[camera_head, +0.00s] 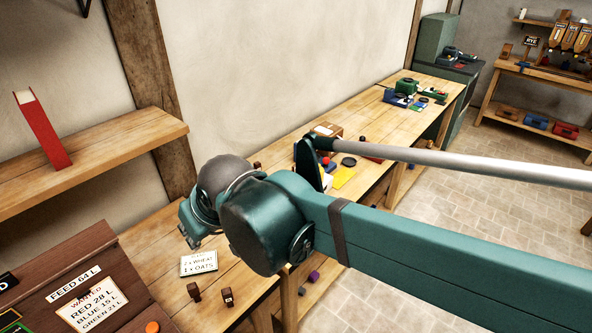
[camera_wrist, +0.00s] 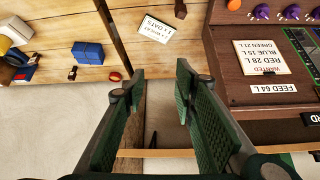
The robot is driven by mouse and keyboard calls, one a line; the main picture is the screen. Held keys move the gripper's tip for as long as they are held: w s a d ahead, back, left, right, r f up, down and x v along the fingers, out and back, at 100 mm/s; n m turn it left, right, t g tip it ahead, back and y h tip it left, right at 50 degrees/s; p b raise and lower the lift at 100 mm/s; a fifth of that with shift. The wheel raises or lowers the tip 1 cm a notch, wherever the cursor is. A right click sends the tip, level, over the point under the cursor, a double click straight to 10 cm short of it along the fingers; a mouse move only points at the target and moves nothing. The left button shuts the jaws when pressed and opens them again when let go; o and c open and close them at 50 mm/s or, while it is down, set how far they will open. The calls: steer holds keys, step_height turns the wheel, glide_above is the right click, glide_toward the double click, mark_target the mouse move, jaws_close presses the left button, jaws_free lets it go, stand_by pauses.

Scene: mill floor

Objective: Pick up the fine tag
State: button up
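I cannot make out a thing marked "fine" in either view. Two small dark brown blocks stand near the bench's front edge in the head view, a left one (camera_head: 194,292) and a right one (camera_head: 227,297) with a small pale mark too small to read. Either could be a tag; I cannot tell. My gripper (camera_wrist: 157,75) is open and empty in the wrist view, its two green-padded fingers wide apart above the bench edge. In the head view my gripper's end is mostly hidden behind my arm's rounded joint, above the bench.
A white order card (camera_head: 198,263) lies on the wooden bench (camera_head: 150,240). A brown panel with a "FEED 64 L" label (camera_head: 75,284) stands at lower left. A red book (camera_head: 42,130) stands on the wall shelf (camera_head: 95,155). A blue block (camera_wrist: 88,53) lies left in the wrist view.

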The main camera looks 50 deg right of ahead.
steer(key=w+d+r+m+g+h+b, duration=0.15)
steer(key=w+d+m, duration=0.25)
steer(key=w+d, duration=0.8)
steer(key=m+g+h+b, duration=0.3)
steer(key=m+g+b, duration=0.2)
steer(key=m, duration=0.6)
glide_above(296, 164)
steer(key=a, duration=0.3)
step_height(296, 164, down, 25)
steer(key=shift+s, duration=0.45)
steer(key=shift+t, duration=0.25)
steer(key=shift+y+x, duration=0.25)
steer(key=shift+x, duration=0.95)
